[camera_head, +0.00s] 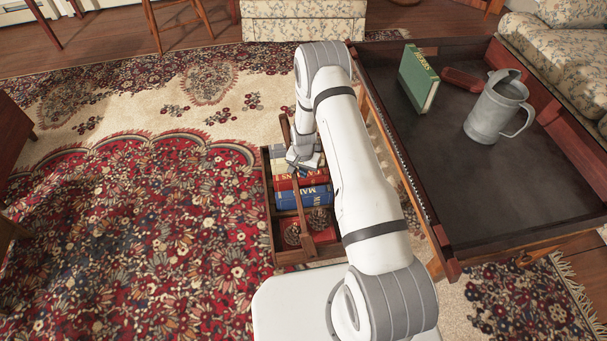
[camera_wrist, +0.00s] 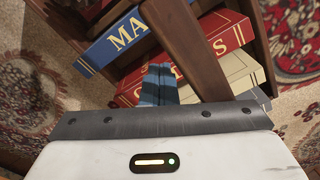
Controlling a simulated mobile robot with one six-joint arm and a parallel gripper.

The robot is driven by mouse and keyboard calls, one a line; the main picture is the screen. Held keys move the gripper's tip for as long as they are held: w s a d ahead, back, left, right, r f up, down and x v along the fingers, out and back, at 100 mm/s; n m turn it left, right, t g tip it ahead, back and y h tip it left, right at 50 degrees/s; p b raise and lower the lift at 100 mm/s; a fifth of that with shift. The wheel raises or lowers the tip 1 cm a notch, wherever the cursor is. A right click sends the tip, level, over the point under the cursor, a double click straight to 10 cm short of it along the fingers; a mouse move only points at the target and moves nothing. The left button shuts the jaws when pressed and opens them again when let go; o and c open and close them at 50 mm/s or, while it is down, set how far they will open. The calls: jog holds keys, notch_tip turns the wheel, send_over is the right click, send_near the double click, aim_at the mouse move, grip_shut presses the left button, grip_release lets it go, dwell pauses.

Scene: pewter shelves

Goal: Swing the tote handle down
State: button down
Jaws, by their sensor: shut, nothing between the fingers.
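The tote (camera_head: 264,215) is an open wooden box on the floor, with several books and a couple of pinecones in it. Its wooden handle (camera_head: 299,210) runs lengthwise over the books; I cannot tell its exact tilt. In the wrist view the handle (camera_wrist: 190,45) crosses above a blue book (camera_wrist: 117,38), a red book (camera_wrist: 215,35) and a cream book (camera_wrist: 228,75). My gripper (camera_head: 301,168) is shut and empty, beside the handle over the far half of the tote. Its dark fingers show in the wrist view (camera_wrist: 159,86); whether they touch the handle is unclear.
A wooden tray table (camera_head: 480,240) stands close on the right, holding a green book (camera_head: 418,80), a metal pitcher (camera_head: 496,108) and a reddish-brown object (camera_head: 462,78). The patterned rug (camera_head: 140,220) left of the tote is clear. A floral sofa (camera_head: 565,55) is at upper right.

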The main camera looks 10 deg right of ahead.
jog(key=shift+a+f, duration=1.35)
jog(key=shift+a, duration=0.4)
notch_tip(320, 180, up, 10)
jog(key=d+p, duration=0.2)
jog(key=p, duration=0.4)
jog(key=shift+s+d+r, duration=0.2)
jog(key=shift+d+r, duration=0.05)
jog(key=shift+d, duration=0.1)
jog(key=s+d+r+n+p, duration=0.15)
jog(key=r+p, duration=0.35)
jog(key=r, duration=0.9)
jog(key=s+r+p, duration=0.2)
jog(key=r+p, duration=0.2)
jog(key=r, duration=1)
jog(key=s+d+r+n+p, duration=0.15)
jog(key=r+p, duration=0.35)
jog(key=r, duration=1)
jog(key=s+d+r+n+t+p, duration=0.1)
jog(key=s+r+n+t+p, duration=0.1)
jog(key=s+r+p, duration=1.1)
jog(key=s+r+n, duration=0.1)
jog(key=s+r, duration=0.9)
jog(key=r, duration=0.5)
jog(key=shift+s, duration=0.2)
